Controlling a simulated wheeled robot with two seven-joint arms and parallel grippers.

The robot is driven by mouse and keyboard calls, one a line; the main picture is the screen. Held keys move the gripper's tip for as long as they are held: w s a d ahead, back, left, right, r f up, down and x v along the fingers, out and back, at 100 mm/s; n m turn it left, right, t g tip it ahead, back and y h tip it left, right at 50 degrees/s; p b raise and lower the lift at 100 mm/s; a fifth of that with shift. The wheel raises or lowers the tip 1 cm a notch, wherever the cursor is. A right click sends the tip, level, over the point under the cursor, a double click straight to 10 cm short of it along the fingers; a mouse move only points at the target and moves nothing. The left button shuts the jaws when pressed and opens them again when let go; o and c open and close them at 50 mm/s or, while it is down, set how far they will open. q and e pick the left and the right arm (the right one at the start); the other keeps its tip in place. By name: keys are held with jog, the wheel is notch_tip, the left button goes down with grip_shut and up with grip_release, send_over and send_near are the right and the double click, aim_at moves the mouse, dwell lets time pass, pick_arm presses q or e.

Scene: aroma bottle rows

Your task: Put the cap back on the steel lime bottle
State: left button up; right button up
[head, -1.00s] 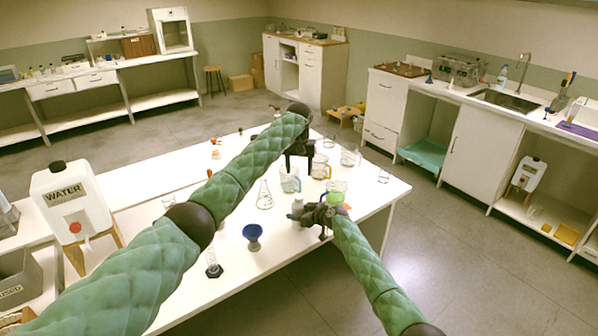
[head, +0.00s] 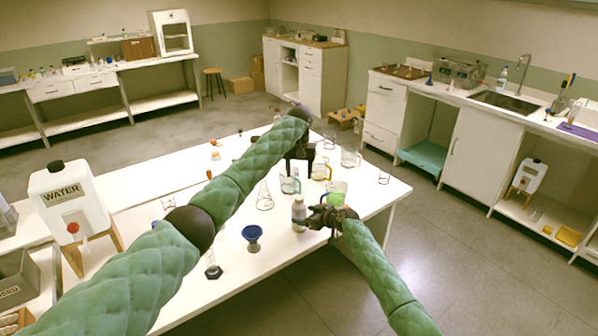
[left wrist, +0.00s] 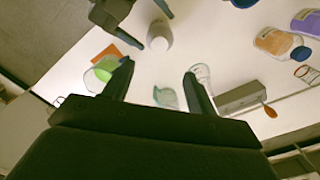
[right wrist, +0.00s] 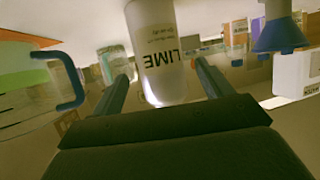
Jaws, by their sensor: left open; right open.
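The steel lime bottle (head: 299,214) stands upright on the white table. In the right wrist view the bottle (right wrist: 160,60) shows its LIME label, inverted, between and beyond the spread fingers. My right gripper (head: 318,217) is open, just right of the bottle in the head view. In the left wrist view the bottle (left wrist: 159,38) is seen from above with a pale top; I cannot tell whether that is a cap. No separate cap can be made out. My left gripper (left wrist: 158,78) is open and empty above the table, beyond the bottle in the head view.
A beaker of green liquid (head: 337,190) stands close behind my right gripper. Several glass vessels stand around my left gripper, including a conical flask (head: 265,197). A blue funnel-shaped piece (head: 252,234) stands nearer. The table's right front edge is clear.

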aim_at(305, 215)
jog(key=shift+b+v, duration=0.4)
jog(key=shift+v, duration=1.35)
jog(key=shift+s, duration=0.1)
